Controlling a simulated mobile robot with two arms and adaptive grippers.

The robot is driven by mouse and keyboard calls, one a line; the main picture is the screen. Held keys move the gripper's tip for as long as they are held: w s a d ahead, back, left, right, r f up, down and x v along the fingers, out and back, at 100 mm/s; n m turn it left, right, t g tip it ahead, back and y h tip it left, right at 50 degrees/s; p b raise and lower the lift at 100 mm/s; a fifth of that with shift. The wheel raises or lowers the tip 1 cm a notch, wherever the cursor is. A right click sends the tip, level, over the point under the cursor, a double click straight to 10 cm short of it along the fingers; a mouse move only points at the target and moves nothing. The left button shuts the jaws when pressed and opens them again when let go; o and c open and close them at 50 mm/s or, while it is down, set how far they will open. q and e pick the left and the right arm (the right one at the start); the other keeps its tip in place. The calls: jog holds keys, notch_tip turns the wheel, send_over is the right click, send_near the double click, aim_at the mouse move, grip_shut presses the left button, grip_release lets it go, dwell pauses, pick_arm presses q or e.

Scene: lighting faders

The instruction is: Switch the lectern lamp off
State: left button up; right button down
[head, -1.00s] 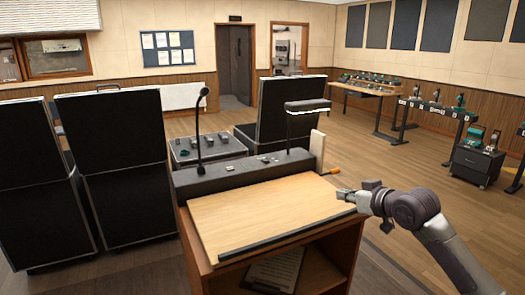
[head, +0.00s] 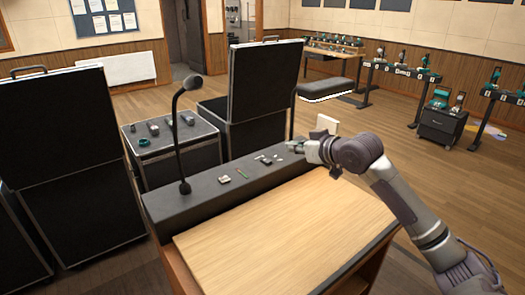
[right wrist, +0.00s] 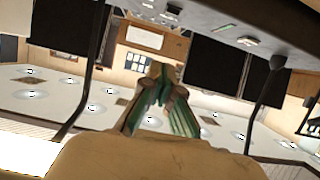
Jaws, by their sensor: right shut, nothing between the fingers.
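The lectern lamp (head: 325,88) has a grey head with a bright white lower edge, so it looks lit. Its thin stem (head: 292,115) rises from the right end of the lectern's dark control strip (head: 215,200). Small controls (head: 265,160) sit on top of the strip; they show along the top of the right wrist view (right wrist: 247,41). My right gripper (head: 291,146) is shut and empty near the strip's right end, close to the lamp stem. Its green-padded fingers show in the right wrist view (right wrist: 158,95). Whether it touches anything is unclear. My left gripper is out of view.
A gooseneck microphone (head: 185,130) stands at the strip's left end. The sloped wooden desktop (head: 270,230) is bare. Black cases (head: 60,150) and a grey-topped case (head: 155,140) stand behind. A white upright piece (head: 327,124) is beyond my gripper.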

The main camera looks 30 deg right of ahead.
jog(key=p, duration=0.4)
send_over(273, 166)
jog(key=f, duration=0.3)
jog(key=shift+w+a+f, duration=0.1)
jog(key=shift+w, duration=0.2)
notch_tip(273, 166, down, 3)
jog(key=shift+s+r+p, duration=0.1)
jog(key=shift+s+p, duration=0.05)
jog(key=shift+p, duration=0.2)
jog(key=shift+s+f, duration=0.25)
jog(key=shift+f, duration=0.45)
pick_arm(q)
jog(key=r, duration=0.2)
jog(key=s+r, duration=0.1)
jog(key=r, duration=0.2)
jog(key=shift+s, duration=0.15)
pick_arm(e)
jog(key=shift+w+f, duration=0.1)
